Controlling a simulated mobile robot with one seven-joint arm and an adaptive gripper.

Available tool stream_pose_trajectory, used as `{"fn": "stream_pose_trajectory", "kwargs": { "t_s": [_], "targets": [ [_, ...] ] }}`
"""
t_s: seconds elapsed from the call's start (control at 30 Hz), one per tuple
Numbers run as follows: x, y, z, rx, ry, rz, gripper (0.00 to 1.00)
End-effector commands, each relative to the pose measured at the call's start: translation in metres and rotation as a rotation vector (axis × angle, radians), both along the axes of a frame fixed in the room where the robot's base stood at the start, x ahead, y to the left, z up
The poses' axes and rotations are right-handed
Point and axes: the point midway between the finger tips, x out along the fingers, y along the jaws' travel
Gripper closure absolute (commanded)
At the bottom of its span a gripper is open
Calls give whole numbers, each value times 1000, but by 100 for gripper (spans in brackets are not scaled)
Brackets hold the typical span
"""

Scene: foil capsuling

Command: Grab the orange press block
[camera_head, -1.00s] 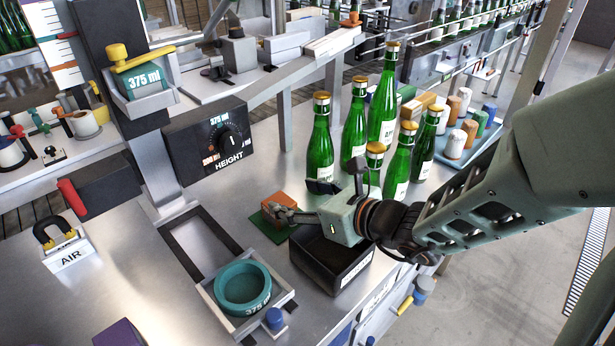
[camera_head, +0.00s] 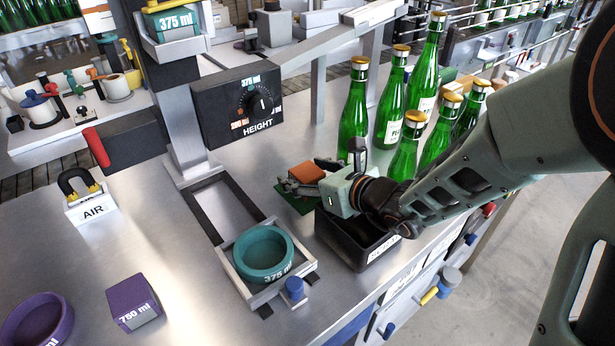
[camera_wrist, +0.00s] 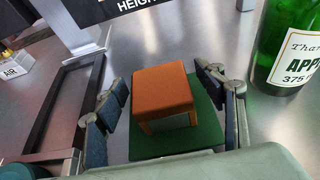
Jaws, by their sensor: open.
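The orange press block (camera_head: 307,172) sits on a green mat (camera_head: 284,190) on the metal bench, just left of the bottles. In the wrist view the orange block (camera_wrist: 163,90) stands on the green mat (camera_wrist: 206,122) between the two fingers of my gripper (camera_wrist: 165,103). The fingers are open, with a gap on both sides of the block. In the head view my gripper (camera_head: 304,183) reaches in from the right, at the block, and its body hides part of the block and mat.
A black open box (camera_head: 340,242) stands just below my gripper. Several green bottles (camera_head: 354,120) stand close on the right. A teal ring (camera_head: 263,252) sits in a metal holder to the left. A purple block (camera_head: 133,303) lies at the front left.

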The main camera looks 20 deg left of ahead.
Motion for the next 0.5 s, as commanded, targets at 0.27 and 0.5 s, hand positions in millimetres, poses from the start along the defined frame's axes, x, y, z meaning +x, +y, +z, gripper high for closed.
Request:
{"fn": "stream_pose_trajectory", "kwargs": {
  "t_s": [0.27,0.5],
  "targets": [
    [0,0,0,0,0,-1,45],
    [0,0,0,0,0,-1,72]
  ]
}}
